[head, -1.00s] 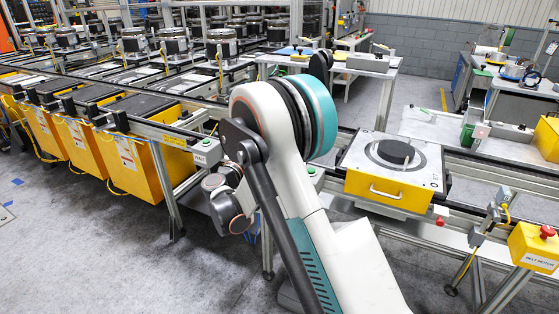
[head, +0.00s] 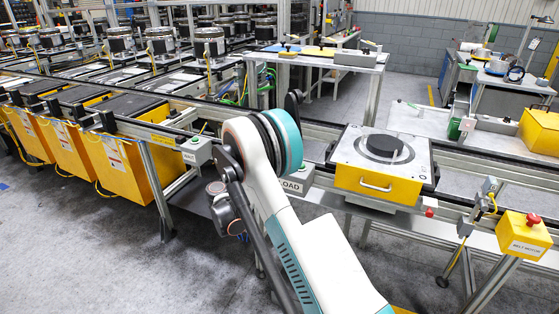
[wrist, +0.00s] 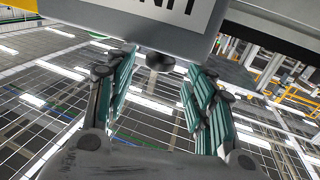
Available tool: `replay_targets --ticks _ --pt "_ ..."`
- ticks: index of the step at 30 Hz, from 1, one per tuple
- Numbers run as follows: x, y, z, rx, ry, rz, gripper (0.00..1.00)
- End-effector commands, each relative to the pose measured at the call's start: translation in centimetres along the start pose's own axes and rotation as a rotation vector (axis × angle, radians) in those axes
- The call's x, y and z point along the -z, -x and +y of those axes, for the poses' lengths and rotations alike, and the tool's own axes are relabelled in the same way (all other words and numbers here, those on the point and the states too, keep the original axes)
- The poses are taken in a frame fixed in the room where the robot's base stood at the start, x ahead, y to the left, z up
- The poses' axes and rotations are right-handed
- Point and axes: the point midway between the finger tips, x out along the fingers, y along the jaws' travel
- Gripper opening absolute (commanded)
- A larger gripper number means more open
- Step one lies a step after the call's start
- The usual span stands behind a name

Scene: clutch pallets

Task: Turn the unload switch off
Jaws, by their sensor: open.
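A grey control box (head: 297,180) with a label ending in "LOAD" sits on the conveyor's front rail in the head view. My arm hides its left part, and the switch's position cannot be read. In the wrist view a grey box (wrist: 130,22) with a partly cut-off label fills the top, with a dark round knob (wrist: 160,62) on it. My gripper (wrist: 162,100) is open, its teal-padded fingers on either side below the knob, with nothing between them. The knob is near the finger gap, but contact is not visible. The gripper is hidden in the head view.
A yellow pallet with a dark disc (head: 381,165) sits on the conveyor right of my arm. A yellow belt motor box (head: 523,235) with a red button is at far right. Another labelled box (head: 197,151) and yellow bins (head: 125,165) stand left. Floor at front left is clear.

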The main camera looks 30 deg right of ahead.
Motion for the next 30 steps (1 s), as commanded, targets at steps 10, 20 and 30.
replay_targets --ticks 10,20,30 --pt "-0.1 -4.6 0.0 -0.001 0.000 0.000 0.50" --pt "0.0 -5.1 0.0 0.001 0.000 0.000 0.50" --pt "0.0 -5.1 0.0 0.001 0.000 0.000 0.06"
